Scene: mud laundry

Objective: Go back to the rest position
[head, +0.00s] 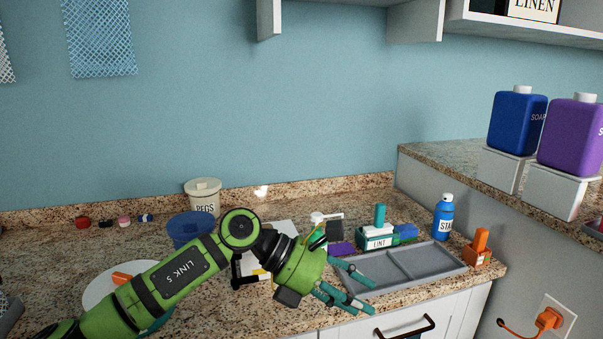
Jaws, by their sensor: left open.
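My left arm comes in from the lower left over the granite counter. My left gripper (358,286) is open, with teal fingers spread and nothing between them. It hangs by the front left part of a grey divided tray (437,256), in front of it in the picture; I cannot tell whether it touches. My right gripper is not in view. The arm hides part of a blue tub (188,226) and part of a white plate (98,291) with an orange item (121,278) on it.
A PEGS bucket (204,198), a green LINT box (377,238), a blue bottle (443,218) and an orange item (479,247) stand on the counter (330,205). Blue (517,123) and purple (572,137) soap containers stand on a raised ledge at right. Shelves (415,20) hang above.

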